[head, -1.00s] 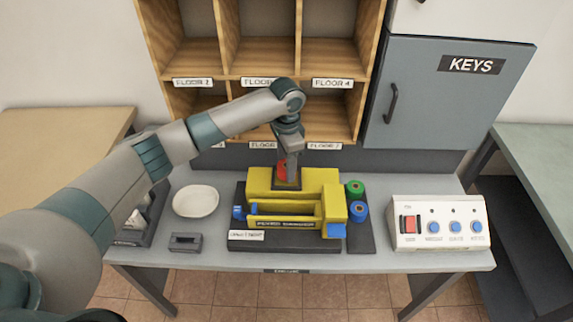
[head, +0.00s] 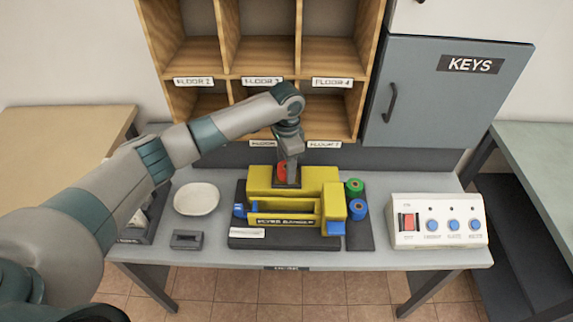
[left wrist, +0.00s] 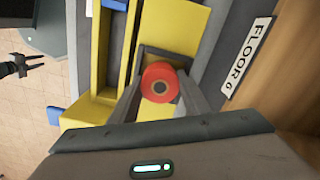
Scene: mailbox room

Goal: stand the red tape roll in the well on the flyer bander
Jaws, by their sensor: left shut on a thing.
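The flyer bander (head: 331,188) is a yellow machine on a dark base in the middle of the table. My left gripper (head: 287,177) reaches down from above to its rear block. It is shut on the red tape roll (head: 281,171), which also shows between the two fingers in the left wrist view (left wrist: 160,84). The roll is at the top of the rear block; the fingers hide the well, so I cannot tell whether the roll is seated. My right gripper (left wrist: 36,63) shows small and dark at the left edge of the left wrist view, its fingers apart and empty.
Green (head: 354,187) and blue (head: 357,209) rolls stand right of the bander. A white control box (head: 437,222) is further right, a white dish (head: 196,199) to the left. The wooden pigeonholes (head: 258,50) rise close behind.

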